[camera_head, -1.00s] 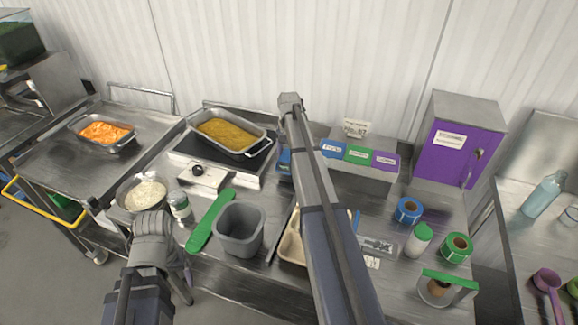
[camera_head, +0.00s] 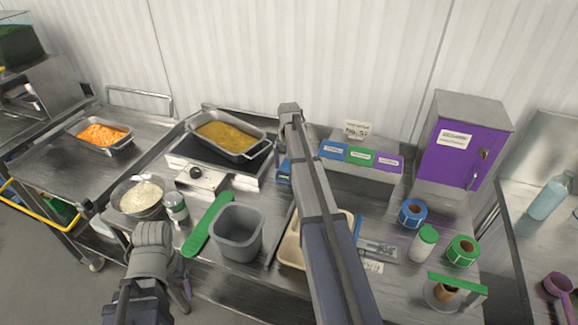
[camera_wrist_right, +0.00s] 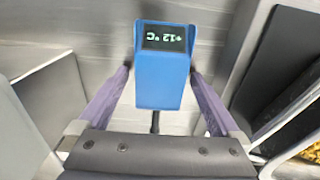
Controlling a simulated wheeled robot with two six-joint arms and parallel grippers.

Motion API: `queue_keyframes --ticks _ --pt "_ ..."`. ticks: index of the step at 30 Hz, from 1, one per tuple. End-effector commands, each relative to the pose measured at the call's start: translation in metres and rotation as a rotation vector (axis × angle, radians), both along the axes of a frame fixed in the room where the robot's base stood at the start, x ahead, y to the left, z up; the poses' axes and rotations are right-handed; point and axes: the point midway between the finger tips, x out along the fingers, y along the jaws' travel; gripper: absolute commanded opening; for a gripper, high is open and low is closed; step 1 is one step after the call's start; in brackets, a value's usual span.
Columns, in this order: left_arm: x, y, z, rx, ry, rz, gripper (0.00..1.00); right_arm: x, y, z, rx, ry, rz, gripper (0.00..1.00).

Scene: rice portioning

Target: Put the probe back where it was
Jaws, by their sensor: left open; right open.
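The probe (camera_wrist_right: 162,65) is a blue thermometer body with a dark display reading about +12 °C and a thin dark stem below. In the right wrist view it stands between the two purple fingers of my right gripper (camera_wrist_right: 160,80), which is open around it. In the head view a bit of the blue probe (camera_head: 284,172) shows beside my right arm, between the hot plate and the labelled box; that arm hides the rest and the right gripper. My left gripper (camera_head: 178,288) is open and empty at the front edge, partly hidden by its wrist.
A pan of yellow food (camera_head: 228,138) sits on the hot plate (camera_head: 205,170). A rice bowl (camera_head: 138,198), a shaker (camera_head: 175,207), a green spatula (camera_head: 208,225) and a grey tub (camera_head: 238,232) stand near the front. The labelled box (camera_head: 360,170) and a purple cabinet (camera_head: 460,145) are at right.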

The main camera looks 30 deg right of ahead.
Motion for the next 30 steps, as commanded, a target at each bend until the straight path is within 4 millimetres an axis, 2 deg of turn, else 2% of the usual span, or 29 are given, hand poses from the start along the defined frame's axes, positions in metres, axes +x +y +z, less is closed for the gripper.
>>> queue_keyframes --ticks 9,17,24,30 --pt "0.0 0.0 -0.004 0.0 0.0 0.0 0.81 0.0 0.0 -0.004 0.0 0.0 0.0 0.99" --pt "0.0 0.0 0.022 0.0 0.0 0.0 0.81 0.0 0.0 0.022 0.0 0.0 0.0 0.99" --pt "0.0 0.0 0.055 0.0 0.0 0.0 0.81 0.001 -0.001 0.055 0.0 0.0 0.0 0.99" --pt "0.0 0.0 0.075 0.0 0.0 -0.001 0.81 0.001 -0.002 0.075 0.0 0.0 0.0 0.99"
